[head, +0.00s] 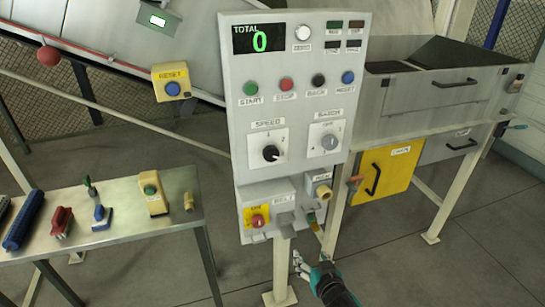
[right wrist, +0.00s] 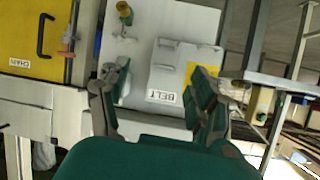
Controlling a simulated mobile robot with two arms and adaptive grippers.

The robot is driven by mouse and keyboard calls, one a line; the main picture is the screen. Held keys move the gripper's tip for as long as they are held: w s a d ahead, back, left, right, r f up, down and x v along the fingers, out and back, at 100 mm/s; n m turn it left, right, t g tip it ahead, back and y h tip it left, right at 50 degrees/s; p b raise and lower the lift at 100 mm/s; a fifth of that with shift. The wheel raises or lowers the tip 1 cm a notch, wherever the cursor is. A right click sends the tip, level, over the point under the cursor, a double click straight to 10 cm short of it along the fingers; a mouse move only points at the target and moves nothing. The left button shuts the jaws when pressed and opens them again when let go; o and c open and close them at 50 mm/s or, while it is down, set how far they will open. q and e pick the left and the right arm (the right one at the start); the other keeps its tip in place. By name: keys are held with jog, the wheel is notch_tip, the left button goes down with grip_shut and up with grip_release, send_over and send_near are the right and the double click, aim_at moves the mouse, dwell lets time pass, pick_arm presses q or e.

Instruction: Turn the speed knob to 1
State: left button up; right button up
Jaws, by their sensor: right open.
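The speed knob (head: 270,153) is a black round knob on a white plate under the label SPEED, on the left of the grey control panel (head: 238,110). The dial marks around it are too small to read surely, and I cannot tell its setting. My right gripper (head: 298,264) is below the panel in the head view, well under the knob and apart from it. In the right wrist view the gripper (right wrist: 160,75) has its fingers spread with nothing between them, facing the lower panel with the BELT box (right wrist: 178,75). The knob is not seen there. My left gripper is not in view.
The batch knob (head: 329,142) sits right of the speed knob, with several push buttons above. A red knob on a yellow plate (head: 257,218) and other fittings stick out below. A metal table (head: 130,225) with tools stands left; a yellow door (head: 385,172) is right.

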jog(key=a+r+t+y, duration=0.2)
jog(key=a+r+t, duration=0.15)
jog(key=r, duration=1.25)
send_near(273, 155)
jog(key=shift+m+t+y, duration=0.4)
jog(key=shift+t, duration=0.05)
jog(key=p+x, duration=0.1)
jog(key=x, duration=0.6)
jog(key=f+p+x, duration=0.1)
jog(key=x, duration=0.2)
jog(key=shift+w+p, duration=0.2)
jog(key=shift+p, duration=0.15)
jog(key=shift+c, duration=0.5)
jog(key=c, duration=1.1)
